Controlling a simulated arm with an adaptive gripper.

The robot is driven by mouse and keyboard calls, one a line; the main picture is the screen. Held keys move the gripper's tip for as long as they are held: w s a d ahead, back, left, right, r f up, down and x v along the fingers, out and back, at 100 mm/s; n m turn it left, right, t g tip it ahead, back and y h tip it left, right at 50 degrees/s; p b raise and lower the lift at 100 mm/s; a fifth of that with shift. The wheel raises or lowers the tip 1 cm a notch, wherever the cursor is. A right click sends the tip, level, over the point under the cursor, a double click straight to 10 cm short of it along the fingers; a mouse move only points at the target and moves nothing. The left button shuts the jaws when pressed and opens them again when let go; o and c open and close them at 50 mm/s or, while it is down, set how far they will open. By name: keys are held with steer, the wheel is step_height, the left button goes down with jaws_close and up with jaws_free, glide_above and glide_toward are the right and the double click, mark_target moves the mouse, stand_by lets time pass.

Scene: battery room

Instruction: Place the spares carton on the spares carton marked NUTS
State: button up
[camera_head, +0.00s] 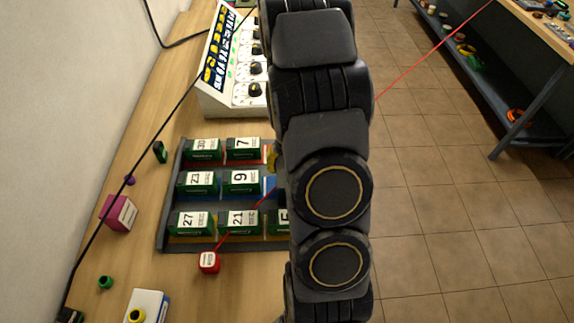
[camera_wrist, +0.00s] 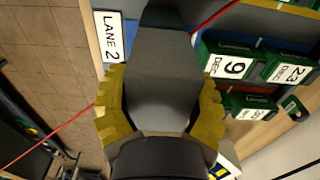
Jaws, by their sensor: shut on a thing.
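My gripper (camera_wrist: 160,105) shows its yellow fingers in the wrist view, with a dark grey shape between them. I cannot tell whether that shape is a held thing or part of the gripper. In the head view my arm hides most of it, above the right end of the green-box tray (camera_head: 166,226). A magenta carton (camera_head: 118,212) with a white label stands on the bench left of the tray. A small red block (camera_head: 208,262) with a white label is just before the tray. Neither label is legible, so I cannot tell which carton reads NUTS.
The tray holds several green numbered boxes (camera_head: 238,180). A LANE 2 sign (camera_wrist: 110,37) shows in the wrist view. A white panel with knobs (camera_head: 232,72) is behind the tray. A white box (camera_head: 150,305) and a green ring (camera_head: 105,282) are at the front.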

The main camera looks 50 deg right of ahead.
steer(key=shift+f, duration=0.2)
steer(key=o, duration=1.2)
steer(key=shift+f, duration=0.15)
steer(key=shift+c, duration=0.2)
